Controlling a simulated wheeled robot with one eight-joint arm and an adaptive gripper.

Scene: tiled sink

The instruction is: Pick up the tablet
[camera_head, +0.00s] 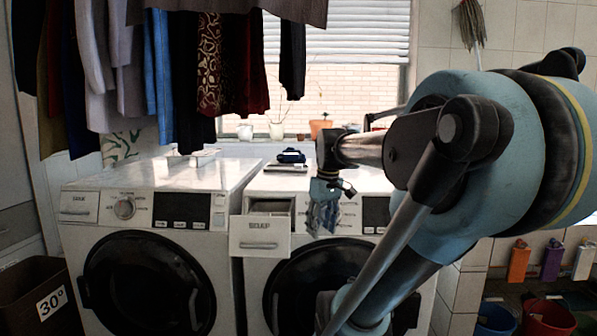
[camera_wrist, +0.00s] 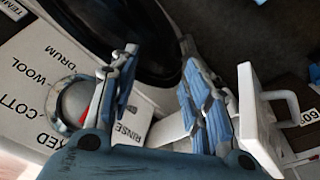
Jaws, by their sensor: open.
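I cannot make out a tablet for certain in either view. A small dark blue item (camera_head: 291,156) lies on top of the right washing machine, and I cannot tell what it is. My gripper (camera_head: 323,220) hangs fingers down in front of the right machine, just right of its pulled-out detergent drawer (camera_head: 260,246). In the wrist view my gripper (camera_wrist: 158,62) has its two blue padded fingers apart, with no held object visible between them. The white drawer front with its handle (camera_wrist: 272,112) shows right of the fingers. Part of the drawer is hidden behind the right finger.
A left washing machine (camera_head: 150,250) stands beside the right one. Clothes (camera_head: 200,60) hang above. A brown bin (camera_head: 35,300) is at the lower left. The dial (camera_wrist: 85,102) is close to the left finger. Buckets (camera_head: 547,318) stand at the lower right.

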